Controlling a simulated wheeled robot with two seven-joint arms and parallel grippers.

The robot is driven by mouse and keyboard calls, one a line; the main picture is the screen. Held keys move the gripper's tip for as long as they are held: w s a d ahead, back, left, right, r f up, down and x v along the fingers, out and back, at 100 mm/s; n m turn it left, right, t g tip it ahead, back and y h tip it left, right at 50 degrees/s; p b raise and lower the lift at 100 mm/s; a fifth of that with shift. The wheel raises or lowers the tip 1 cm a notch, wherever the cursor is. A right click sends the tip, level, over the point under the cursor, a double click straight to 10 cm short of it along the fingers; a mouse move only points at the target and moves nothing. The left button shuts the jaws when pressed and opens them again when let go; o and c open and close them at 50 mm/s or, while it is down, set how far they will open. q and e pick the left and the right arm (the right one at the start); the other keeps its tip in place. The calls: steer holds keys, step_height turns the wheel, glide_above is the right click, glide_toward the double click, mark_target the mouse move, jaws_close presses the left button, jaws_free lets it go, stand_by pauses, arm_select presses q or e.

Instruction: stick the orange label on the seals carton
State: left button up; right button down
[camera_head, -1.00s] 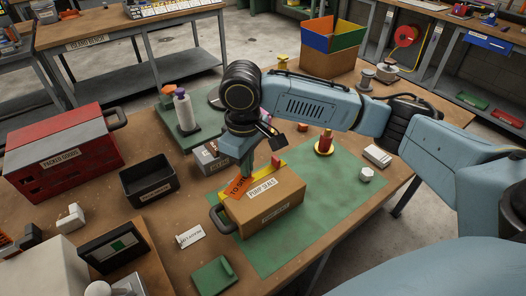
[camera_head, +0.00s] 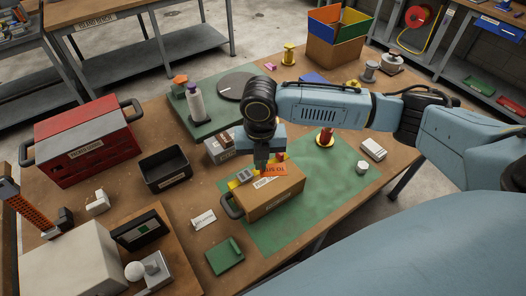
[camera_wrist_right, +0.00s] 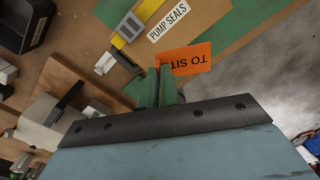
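The seals carton (camera_head: 262,204) is a brown box with a white PUMP SEALS label, lying on the green mat. It also shows in the right wrist view (camera_wrist_right: 208,14). My right gripper (camera_head: 261,168) is above the carton's back side, pointing down. In the right wrist view its green fingers (camera_wrist_right: 160,84) are shut on the orange label (camera_wrist_right: 190,60), which reads TO SIT, the rest hidden. The label (camera_head: 273,169) shows in the head view in front of the fingers, close to the carton's top; I cannot tell whether it touches. My left gripper is not in view.
A black bin (camera_head: 165,170) and red box (camera_head: 82,149) stand to the left. A red peg (camera_head: 326,138) stands behind right.

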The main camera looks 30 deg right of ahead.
steer(key=n, duration=0.1)
steer(key=n+p, duration=0.1)
steer(key=n, duration=0.1)
steer(key=shift+s+d+r+n, duration=0.15)
steer(key=shift+s+r+n, duration=0.05)
steer(key=shift+n, duration=0.1)
steer(key=shift+f+n+p, duration=0.1)
steer(key=shift+n+p, duration=0.25)
steer(key=shift+n, duration=0.85)
steer(key=shift+p, duration=0.4)
steer(key=shift+f+b, duration=2.25)
steer(key=shift+f, duration=2.35)
steer(key=shift+s+f, duration=0.1)
steer(key=shift+f, duration=0.35)
steer(key=c, duration=1.6)
jaws_free()
steer(key=shift+o, duration=0.2)
